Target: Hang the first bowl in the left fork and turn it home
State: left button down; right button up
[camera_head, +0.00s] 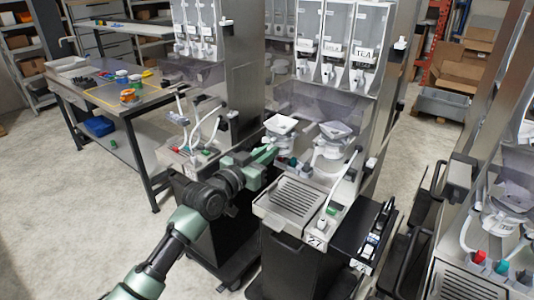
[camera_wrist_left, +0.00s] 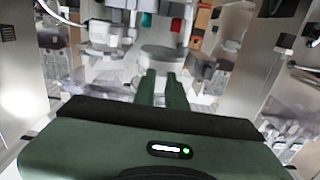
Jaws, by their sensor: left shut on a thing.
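A white bowl (camera_head: 281,124) with a squarish rim is at the left place of the middle dispenser, under its canisters. It looks roughly level. My left gripper (camera_head: 268,153) reaches in from the left and is shut at the bowl's near left side. In the left wrist view the green fingers (camera_wrist_left: 167,78) end against a pale round body (camera_wrist_left: 165,55), which seems to be this bowl. The left fork is hidden behind bowl and gripper, so I cannot tell how the bowl sits in it. A second bowl (camera_head: 334,130) is at the right place. My right gripper is out of view.
A grilled drip tray (camera_head: 296,197) lies in front of the bowls. A white-handled hose (camera_head: 328,213) stands at its right. Similar dispensers stand close on both sides. A workbench (camera_head: 110,95) is at the left. Open floor lies at front left.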

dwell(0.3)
pick_arm(q)
jog(key=shift+w+d+f+b, duration=0.1)
jog(key=shift+w+d+b, duration=0.2)
jog(key=shift+b, duration=0.1)
jog(key=shift+b+x, duration=1.05)
jog(key=shift+x, duration=0.5)
jog(key=shift+w, duration=0.1)
jog(key=shift+w+d+b, duration=0.1)
jog(key=shift+w+b, duration=0.05)
jog(key=shift+b, duration=0.2)
jog(key=shift+b+x, duration=1)
jog(key=shift+x, duration=0.25)
